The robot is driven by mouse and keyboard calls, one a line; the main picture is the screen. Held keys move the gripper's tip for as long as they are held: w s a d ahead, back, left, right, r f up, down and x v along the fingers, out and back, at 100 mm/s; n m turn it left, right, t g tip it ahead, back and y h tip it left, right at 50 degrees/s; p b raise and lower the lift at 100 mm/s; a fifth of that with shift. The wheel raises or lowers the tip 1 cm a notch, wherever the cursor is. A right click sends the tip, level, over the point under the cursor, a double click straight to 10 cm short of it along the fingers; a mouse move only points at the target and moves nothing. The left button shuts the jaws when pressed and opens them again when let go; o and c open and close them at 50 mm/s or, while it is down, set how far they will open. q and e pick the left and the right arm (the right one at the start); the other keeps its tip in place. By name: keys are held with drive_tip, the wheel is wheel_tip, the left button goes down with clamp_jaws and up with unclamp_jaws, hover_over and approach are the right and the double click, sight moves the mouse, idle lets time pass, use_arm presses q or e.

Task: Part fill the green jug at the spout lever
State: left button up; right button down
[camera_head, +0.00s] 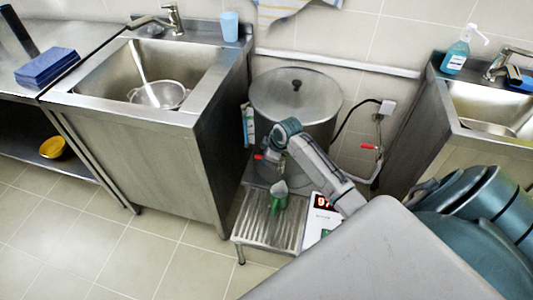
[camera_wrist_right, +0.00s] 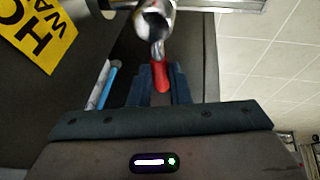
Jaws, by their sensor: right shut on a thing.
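The green jug (camera_head: 277,203) stands upright on a slatted metal stand (camera_head: 249,222) in front of the lidded stockpot (camera_head: 263,98). Its mouth looks pale; I cannot tell how full it is. My right gripper (camera_head: 276,147) is above the jug at the pot's front. The right wrist view shows the red spout lever (camera_wrist_right: 160,78) between the fingers of my right gripper (camera_wrist_right: 159,84), which are shut on it. The metal spout (camera_wrist_right: 155,22) is just beyond it. My left gripper is in neither view.
A display with red digits (camera_head: 322,202) is beside the stand, partly behind my arm. A steel sink unit (camera_head: 150,160) stands left of the pot, another sink (camera_head: 495,105) right. A red valve handle (camera_head: 369,147) is on the wall pipe. Tiled floor is clear at front left.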

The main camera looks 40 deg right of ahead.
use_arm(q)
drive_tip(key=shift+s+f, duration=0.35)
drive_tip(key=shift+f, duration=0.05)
use_arm(e)
drive_tip(key=c, duration=1.4)
unclamp_jaws()
drive_tip(key=shift+o, duration=0.2)
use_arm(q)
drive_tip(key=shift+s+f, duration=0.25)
use_arm(e)
drive_tip(key=v, duration=1)
drive_tip(key=shift+s+r, duration=0.15)
drive_tip(key=shift+r, duration=0.2)
